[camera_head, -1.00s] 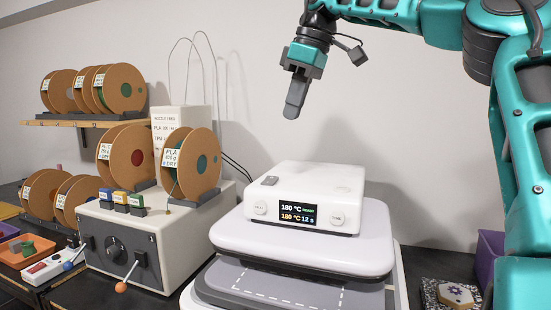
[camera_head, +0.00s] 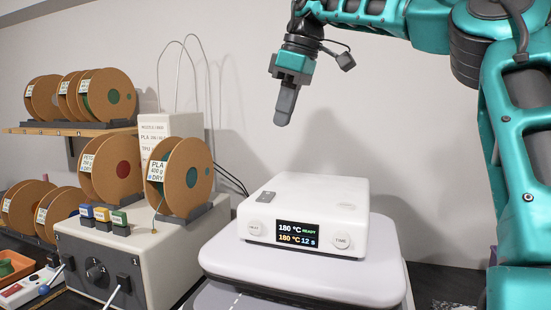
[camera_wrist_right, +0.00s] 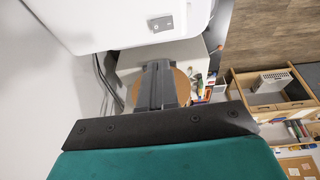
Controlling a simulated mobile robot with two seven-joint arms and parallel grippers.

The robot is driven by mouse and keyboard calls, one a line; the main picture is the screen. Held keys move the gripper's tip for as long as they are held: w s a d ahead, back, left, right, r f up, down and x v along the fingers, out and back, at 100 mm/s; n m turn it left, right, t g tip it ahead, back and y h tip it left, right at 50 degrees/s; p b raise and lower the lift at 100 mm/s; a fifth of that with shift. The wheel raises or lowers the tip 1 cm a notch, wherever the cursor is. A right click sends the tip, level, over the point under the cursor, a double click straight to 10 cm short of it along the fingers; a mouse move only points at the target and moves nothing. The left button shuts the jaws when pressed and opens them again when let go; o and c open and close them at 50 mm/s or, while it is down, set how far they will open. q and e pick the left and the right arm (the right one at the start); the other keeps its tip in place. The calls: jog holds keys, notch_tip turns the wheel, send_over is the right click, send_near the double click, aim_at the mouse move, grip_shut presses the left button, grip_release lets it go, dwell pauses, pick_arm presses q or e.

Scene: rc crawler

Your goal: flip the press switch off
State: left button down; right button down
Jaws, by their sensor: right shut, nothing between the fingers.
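The switch also shows in the right wrist view (camera_wrist_right: 160,24), on the white housing. My right gripper (camera_head: 283,121) is shut and empty. It points down in the air above the press, clear of the switch. Its closed fingers (camera_wrist_right: 155,87) show in the wrist view. My left gripper is in neither view.
Left of the press stands a beige box (camera_head: 155,250) with filament spools and levers. A shelf (camera_head: 70,127) holds more spools. Thin tubes and cables (camera_head: 228,175) run behind. The air between gripper and press is clear.

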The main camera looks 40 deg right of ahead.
aim_at(268, 193)
jog(key=x, duration=1.3)
jog(key=shift+s+d+f, duration=0.35)
jog(key=shift+f, duration=0.05)
